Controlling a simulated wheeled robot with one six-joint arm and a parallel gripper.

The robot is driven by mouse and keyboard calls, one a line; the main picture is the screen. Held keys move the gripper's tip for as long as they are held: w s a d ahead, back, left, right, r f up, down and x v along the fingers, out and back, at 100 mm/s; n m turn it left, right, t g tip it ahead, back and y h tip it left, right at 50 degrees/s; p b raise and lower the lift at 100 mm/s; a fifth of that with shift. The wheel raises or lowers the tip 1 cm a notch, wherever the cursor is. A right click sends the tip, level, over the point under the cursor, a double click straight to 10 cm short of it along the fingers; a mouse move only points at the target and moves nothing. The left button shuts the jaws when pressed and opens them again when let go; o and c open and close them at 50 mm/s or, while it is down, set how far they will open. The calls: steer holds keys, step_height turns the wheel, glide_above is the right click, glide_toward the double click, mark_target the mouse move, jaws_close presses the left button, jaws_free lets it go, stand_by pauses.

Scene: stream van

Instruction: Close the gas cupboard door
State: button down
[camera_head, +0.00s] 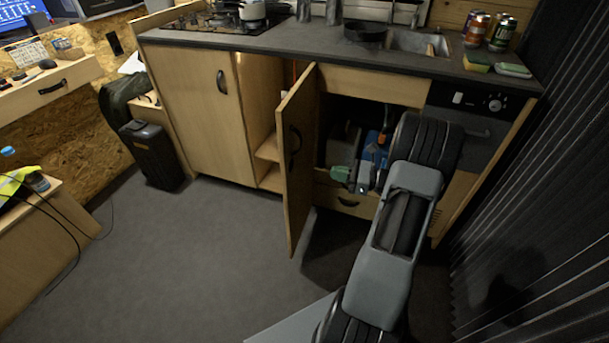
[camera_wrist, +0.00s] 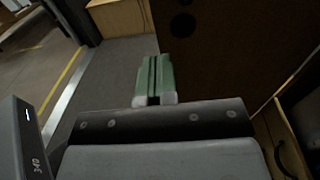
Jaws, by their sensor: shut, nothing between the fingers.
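The wooden door (camera_head: 296,160) stands open, swung out from the kitchen unit into the room. A black handle (camera_head: 295,140) is on its visible face. My gripper (camera_head: 340,174), with green fingertips, is just right of the door, low in front of the dark opening under the sink. A gap shows between them. The wrist view shows the green fingers (camera_wrist: 155,80) together and empty. A dark brown panel (camera_wrist: 230,45), probably the door, rises beyond and right of them. I cannot tell the exact distance to it.
A shelved compartment (camera_head: 266,150) is open left of the door. A drawer (camera_head: 340,200) lies below the dark opening. A shut cupboard (camera_head: 200,110) and a black case (camera_head: 152,155) stand further left. The grey floor (camera_head: 190,250) before the unit is clear. A dark curtain (camera_head: 540,180) hangs at right.

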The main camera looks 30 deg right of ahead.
mark_target(288, 162)
steer(key=b+x, duration=0.1)
steer(key=x, duration=0.4)
steer(key=b+x, duration=0.1)
steer(key=x, duration=0.5)
steer(key=shift+w+f+b, duration=0.15)
steer(key=shift+w+b, duration=0.15)
steer(key=shift+w, duration=0.15)
steer(key=shift+w+a+t, duration=0.3)
steer(key=shift+w+a, duration=0.35)
